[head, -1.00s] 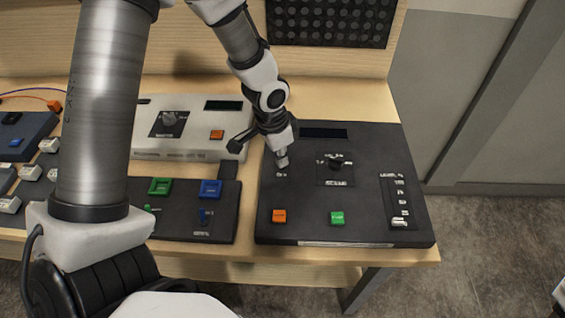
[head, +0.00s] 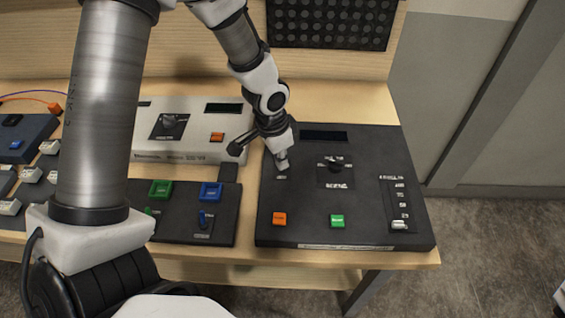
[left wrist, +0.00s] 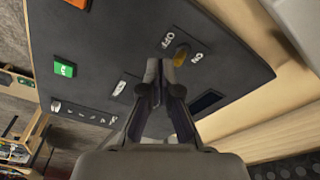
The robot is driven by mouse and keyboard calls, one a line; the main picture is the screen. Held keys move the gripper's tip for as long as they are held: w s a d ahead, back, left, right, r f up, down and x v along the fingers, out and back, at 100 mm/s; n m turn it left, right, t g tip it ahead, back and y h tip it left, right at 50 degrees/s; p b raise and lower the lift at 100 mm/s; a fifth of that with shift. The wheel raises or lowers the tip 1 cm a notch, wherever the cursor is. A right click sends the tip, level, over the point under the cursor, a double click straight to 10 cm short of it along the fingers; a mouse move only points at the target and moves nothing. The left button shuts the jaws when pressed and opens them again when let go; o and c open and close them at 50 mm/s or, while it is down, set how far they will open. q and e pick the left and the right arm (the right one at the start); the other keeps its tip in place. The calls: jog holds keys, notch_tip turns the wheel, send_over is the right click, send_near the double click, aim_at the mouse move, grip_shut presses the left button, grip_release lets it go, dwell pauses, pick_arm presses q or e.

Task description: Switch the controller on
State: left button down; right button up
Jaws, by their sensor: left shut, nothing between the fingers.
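The controller is a black console (head: 300,190) at the right end of the bench, with a dark display, a knob, an orange button, a green button and a slider. In the left wrist view, a small yellowish switch (left wrist: 181,56) stands on its panel between the labels OFF and ON. I cannot tell which way its lever leans. My left gripper (head: 282,164) is over the console's upper left part, pointing down. In the left wrist view, its closed, empty fingertips (left wrist: 158,66) are right beside the switch; contact is unclear. My right gripper is not in view.
A light grey console (head: 190,145) and a black panel (head: 180,226) with green and blue buttons are left of the controller. Orange and purple cables lie at the far left. A perforated black panel (head: 330,22) is on the bench's back. Open floor is at the right.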

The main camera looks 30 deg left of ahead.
pick_arm(q)
jog(key=shift+f, duration=0.1)
jog(key=shift+f+b, duration=1.35)
jog(key=shift+f, duration=0.05)
jog(key=shift+w+a+r+p, duration=0.1)
jog(key=shift+w+a+p, duration=0.15)
jog(key=shift+p, duration=0.2)
jog(key=shift+w, duration=0.2)
jog(key=shift+w+a+p, duration=0.3)
jog(key=shift+w+p, duration=0.15)
